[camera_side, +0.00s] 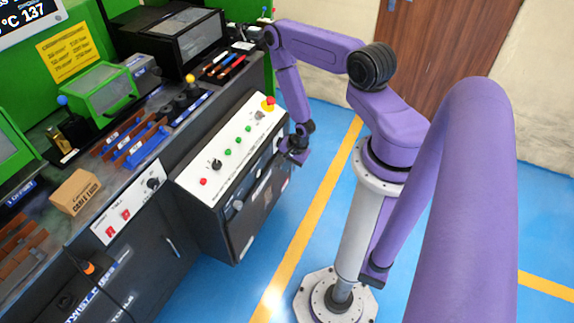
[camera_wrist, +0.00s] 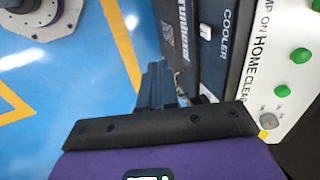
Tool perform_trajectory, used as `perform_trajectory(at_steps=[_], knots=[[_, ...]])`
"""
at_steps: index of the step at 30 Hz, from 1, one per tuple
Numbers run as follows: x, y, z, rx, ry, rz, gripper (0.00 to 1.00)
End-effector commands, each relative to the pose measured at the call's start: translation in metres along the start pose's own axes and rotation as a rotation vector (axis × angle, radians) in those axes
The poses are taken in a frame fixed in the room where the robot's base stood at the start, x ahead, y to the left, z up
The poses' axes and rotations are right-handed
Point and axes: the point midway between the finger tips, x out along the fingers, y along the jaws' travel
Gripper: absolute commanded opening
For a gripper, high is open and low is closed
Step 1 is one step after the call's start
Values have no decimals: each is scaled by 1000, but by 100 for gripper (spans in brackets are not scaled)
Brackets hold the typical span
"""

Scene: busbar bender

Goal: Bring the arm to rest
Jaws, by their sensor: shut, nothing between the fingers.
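My purple arm stands on its column beside the machine, bent over at the top with its forearm hanging down. My gripper (camera_side: 297,158) points down in front of the right end of the machine's control panel (camera_side: 228,148). In the side view it is small, and its fingers are hard to make out. In the wrist view the dark fingers of my gripper (camera_wrist: 162,84) are together and hold nothing. The dark cabinet front (camera_wrist: 205,45) is close beside them on the right; I cannot tell the exact gap.
Blue floor (camera_side: 325,120) with a yellow line (camera_side: 300,240) lies open beside the machine. A red emergency button (camera_side: 268,102) sits at the panel's right end. A cardboard box (camera_side: 75,192) and several blue and brown bars (camera_side: 140,145) lie on the bench. A brown door (camera_side: 435,50) is behind.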

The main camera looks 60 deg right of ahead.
Motion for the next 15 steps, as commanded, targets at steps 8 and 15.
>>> perform_trajectory(at_steps=[8, 15], knots=[[-1, 0, 0, 0, 0, 0, 0], [-9, -21, 4, -99, -8, 6, 0]])
